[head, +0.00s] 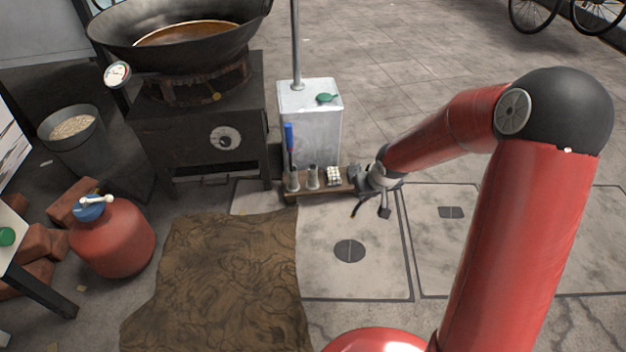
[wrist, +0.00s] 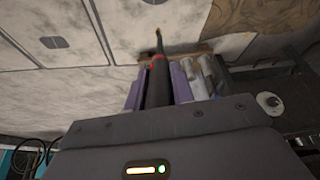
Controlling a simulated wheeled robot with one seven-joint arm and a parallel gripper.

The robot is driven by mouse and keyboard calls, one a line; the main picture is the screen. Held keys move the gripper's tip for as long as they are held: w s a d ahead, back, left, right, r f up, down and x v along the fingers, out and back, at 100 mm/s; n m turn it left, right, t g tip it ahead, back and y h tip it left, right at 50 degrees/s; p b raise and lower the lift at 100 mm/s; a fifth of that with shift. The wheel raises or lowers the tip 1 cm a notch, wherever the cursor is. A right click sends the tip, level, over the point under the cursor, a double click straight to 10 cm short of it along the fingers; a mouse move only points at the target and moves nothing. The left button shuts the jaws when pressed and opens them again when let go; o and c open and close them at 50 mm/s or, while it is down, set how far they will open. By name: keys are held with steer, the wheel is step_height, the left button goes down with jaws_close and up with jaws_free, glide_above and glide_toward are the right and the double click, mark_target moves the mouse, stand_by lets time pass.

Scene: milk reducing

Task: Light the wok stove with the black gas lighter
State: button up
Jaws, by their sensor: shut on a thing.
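In the wrist view, my gripper (wrist: 158,85) is shut on the black gas lighter (wrist: 159,80), whose thin tip points away from the jaws. In the head view, my gripper (head: 370,205) is low, right of the stove, by the end of a small wooden rack; the lighter is hard to make out there.
The wooden rack (head: 292,198) holds a blue-handled item (head: 289,140) and small containers. A white metal box (head: 311,120) with a pole stands behind it. A red gas cylinder (head: 112,240) and bricks are left. A brown mat (head: 225,275) lies before the stove.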

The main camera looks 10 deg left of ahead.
steer(key=s+a+r+n+t+y+b, duration=0.1)
steer(key=s+a+r+n+t+y, duration=0.2)
steer(key=a+r+y, duration=0.4)
steer(key=s+a+r+n+t+y+b, duration=0.1)
steer(key=s+a+r+n+t+y, duration=0.3)
steer(key=a, duration=0.4)
steer(key=w+d+r+b+x, duration=0.1)
steer(key=b+x, duration=0.1)
steer(key=x, duration=0.9)
steer(key=w+d+r+b+x, duration=0.1)
steer(key=w+b+x, duration=0.1)
steer(key=x, duration=0.9)
steer(key=shift+d+r+g+y, duration=0.15)
steer(key=shift+r+g+y, duration=0.2)
steer(key=shift+r, duration=0.3)
steer(key=shift+w+a, duration=0.3)
steer(key=shift+w, duration=0.15)
steer(key=shift+s+d, duration=0.1)
steer(key=s+a+f+v, duration=0.1)
steer(key=v, duration=0.8)
steer(key=shift+s, duration=0.5)
